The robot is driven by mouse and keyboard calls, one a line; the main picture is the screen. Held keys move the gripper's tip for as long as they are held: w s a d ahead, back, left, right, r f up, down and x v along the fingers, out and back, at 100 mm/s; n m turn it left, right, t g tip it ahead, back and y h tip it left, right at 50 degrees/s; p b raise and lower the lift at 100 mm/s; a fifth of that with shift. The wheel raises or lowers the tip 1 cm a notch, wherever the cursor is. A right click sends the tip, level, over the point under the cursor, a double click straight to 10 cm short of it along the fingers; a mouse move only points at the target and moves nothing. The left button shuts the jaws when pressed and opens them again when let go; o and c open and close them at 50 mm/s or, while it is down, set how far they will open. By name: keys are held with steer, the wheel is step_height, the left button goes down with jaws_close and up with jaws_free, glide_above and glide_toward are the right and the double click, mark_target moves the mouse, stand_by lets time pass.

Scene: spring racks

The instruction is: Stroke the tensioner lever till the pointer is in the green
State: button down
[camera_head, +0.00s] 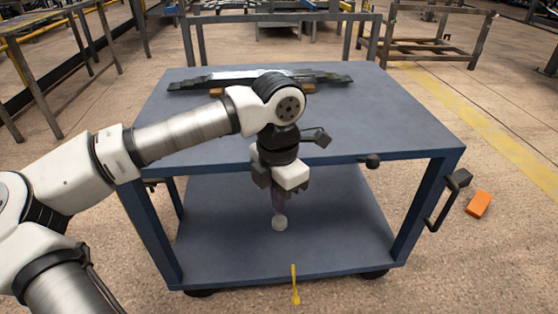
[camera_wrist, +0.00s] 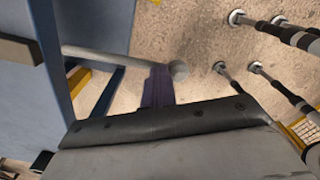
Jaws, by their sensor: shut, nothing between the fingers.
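The tensioner lever shows in the wrist view as a grey rod (camera_wrist: 115,57) with a round knob (camera_wrist: 178,70) at its end. In the head view only its pale knob (camera_head: 279,223) shows clearly, just below my gripper (camera_head: 278,206). My gripper points down in front of the blue table's near edge. Its purple fingers are shut and empty, and in the wrist view my gripper (camera_wrist: 158,72) is right beside the rod near the knob. I cannot tell whether they touch. I cannot make out the pointer or a green zone in either view.
The blue table (camera_head: 190,135) carries a dark leaf spring (camera_head: 330,79) on wooden blocks, with a lower shelf (camera_head: 330,240) below. A black handle (camera_head: 437,210) juts from its right side. An orange block (camera_head: 479,204) and a yellow item (camera_head: 295,285) are near the floor.

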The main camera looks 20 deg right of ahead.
step_height(320, 180, up, 13)
steer(key=p, duration=0.7)
steer(key=shift+p, duration=0.35)
steer(key=shift+f, duration=0.1)
step_height(320, 180, down, 19)
steer(key=b, duration=1.5)
steer(key=shift+r, duration=0.2)
step_height(320, 180, up, 19)
steer(key=p, duration=1.3)
steer(key=shift+f, duration=0.15)
